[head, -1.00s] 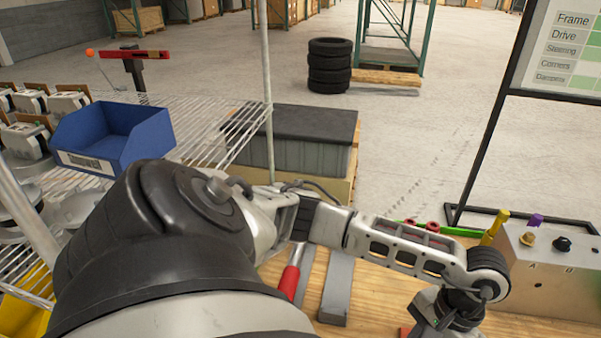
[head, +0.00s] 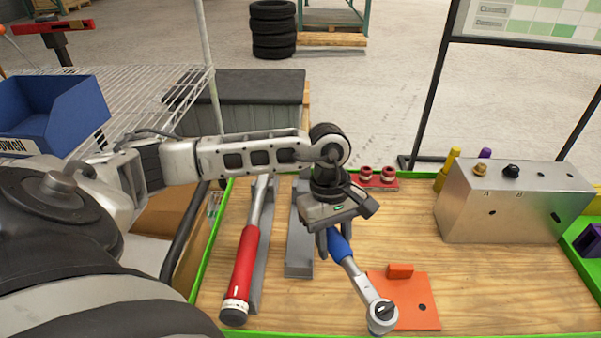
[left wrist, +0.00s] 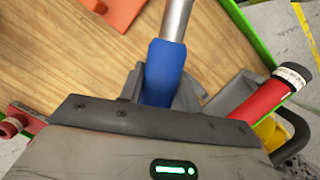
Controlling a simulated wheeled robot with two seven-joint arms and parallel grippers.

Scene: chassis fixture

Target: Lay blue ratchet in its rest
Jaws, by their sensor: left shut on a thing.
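The blue ratchet (head: 340,246) has a blue grip, a metal shaft and a round head. My left gripper (head: 333,243) is shut on its blue grip, which also shows between the fingers in the left wrist view (left wrist: 164,72). The ratchet slants toward the near right, its head over or near the orange plate (head: 412,308); I cannot tell whether it touches. A bare grey rest (head: 299,255) lies just left of the gripper. A red-handled tool (head: 241,268) lies along another grey rest to its left. My right gripper is out of view.
A metal box with knobs (head: 510,210) stands on the right of the wooden bench. Red rings (head: 377,173) sit on a red base at the back. A green edge (head: 209,240) borders the bench. Bare wood lies right of the orange plate.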

